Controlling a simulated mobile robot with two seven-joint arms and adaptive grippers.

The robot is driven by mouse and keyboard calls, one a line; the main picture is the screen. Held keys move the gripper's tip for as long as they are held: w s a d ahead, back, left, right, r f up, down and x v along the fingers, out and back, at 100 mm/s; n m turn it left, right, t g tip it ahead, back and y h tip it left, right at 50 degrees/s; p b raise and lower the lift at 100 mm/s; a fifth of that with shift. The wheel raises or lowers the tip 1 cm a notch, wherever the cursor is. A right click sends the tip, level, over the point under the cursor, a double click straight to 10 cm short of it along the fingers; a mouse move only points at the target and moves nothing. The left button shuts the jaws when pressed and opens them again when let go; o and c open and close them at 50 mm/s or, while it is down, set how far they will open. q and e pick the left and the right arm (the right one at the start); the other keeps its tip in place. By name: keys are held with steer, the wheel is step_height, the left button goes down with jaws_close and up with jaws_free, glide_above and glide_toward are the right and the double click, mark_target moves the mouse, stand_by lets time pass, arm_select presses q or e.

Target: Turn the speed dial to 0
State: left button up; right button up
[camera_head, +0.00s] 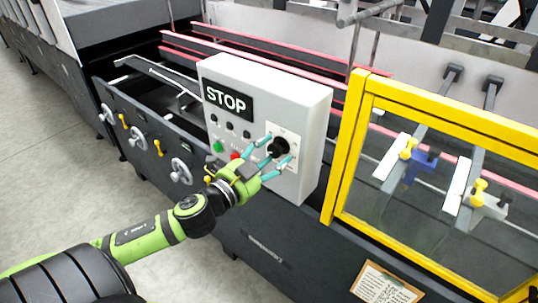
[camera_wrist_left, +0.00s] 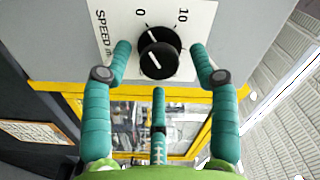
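The speed dial (camera_head: 279,147) is a black round knob on a white plate at the right of the grey control box. In the left wrist view the dial (camera_wrist_left: 160,58) shows white marks on its rim and face. The rim mark lies nearer the printed 0 than the 10. My left gripper (camera_head: 277,150) reaches the dial, with its teal fingers spread around it. In the wrist view the open gripper (camera_wrist_left: 160,52) has one finger on each side and a third below, with gaps to the knob visible. Contact cannot be told. My right gripper is out of view.
The control box (camera_head: 312,105) also carries a STOP sign (camera_head: 228,100), a green button (camera_head: 217,146) and a red button (camera_head: 235,156), the latter close to my gripper. A yellow-framed guard (camera_head: 345,150) stands to the right. Handwheels (camera_head: 181,171) line the machine's side at left.

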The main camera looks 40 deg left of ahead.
arm_select(q)
steer(key=shift+s+a+f, duration=0.1)
steer(key=shift+s+a, duration=0.05)
steer(key=shift+s, duration=0.55)
steer(key=s, duration=0.6)
steer(key=shift+a, duration=0.15)
